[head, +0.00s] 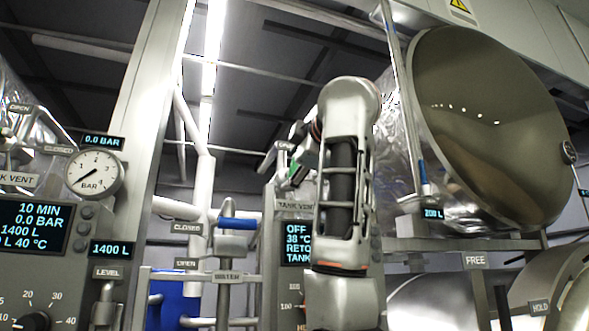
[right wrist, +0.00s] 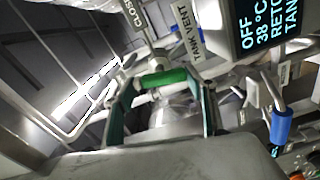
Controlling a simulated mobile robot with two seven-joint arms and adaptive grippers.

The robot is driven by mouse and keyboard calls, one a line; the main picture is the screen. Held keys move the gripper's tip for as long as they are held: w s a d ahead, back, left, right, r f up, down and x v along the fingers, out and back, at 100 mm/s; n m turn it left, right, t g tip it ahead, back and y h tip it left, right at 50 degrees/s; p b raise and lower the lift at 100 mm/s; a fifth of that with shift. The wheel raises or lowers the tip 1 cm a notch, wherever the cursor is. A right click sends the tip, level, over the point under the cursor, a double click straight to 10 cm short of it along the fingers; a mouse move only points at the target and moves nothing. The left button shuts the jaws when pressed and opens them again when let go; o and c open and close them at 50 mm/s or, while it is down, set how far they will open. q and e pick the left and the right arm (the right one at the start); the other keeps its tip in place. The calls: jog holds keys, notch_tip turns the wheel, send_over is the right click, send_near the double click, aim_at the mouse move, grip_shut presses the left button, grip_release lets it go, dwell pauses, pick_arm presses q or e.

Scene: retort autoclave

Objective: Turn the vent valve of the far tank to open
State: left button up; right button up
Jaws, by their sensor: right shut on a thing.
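The far tank's vent valve has a green handle (head: 298,175), just above a partly covered TANK VENT label (head: 287,205) on the far panel. In the right wrist view the green handle (right wrist: 163,78) lies across between my fingers, with a CLOSED sign (right wrist: 133,14) and the TANK VENT label (right wrist: 183,38) above it. My right gripper (head: 290,162) is shut on this handle; it also shows in the right wrist view (right wrist: 165,84). My right arm hides part of the valve and panel in the head view. No OPEN sign for this valve is readable. My left gripper is out of view.
The far panel's screen (head: 297,244) reads OFF and 38 °C. A blue water valve lever (head: 237,223) stands left of it. The near panel (head: 36,228) with a pressure gauge (head: 94,174) is at the left. A large shiny vessel (head: 490,120) hangs at the right.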

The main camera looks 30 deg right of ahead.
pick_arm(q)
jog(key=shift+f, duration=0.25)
pick_arm(e)
jog(key=shift+n, duration=1.2)
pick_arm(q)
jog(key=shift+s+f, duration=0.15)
pick_arm(e)
jog(key=shift+f, duration=0.1)
jog(key=o, duration=1.1)
jog(key=v, duration=1.2)
jog(key=shift+a, duration=0.1)
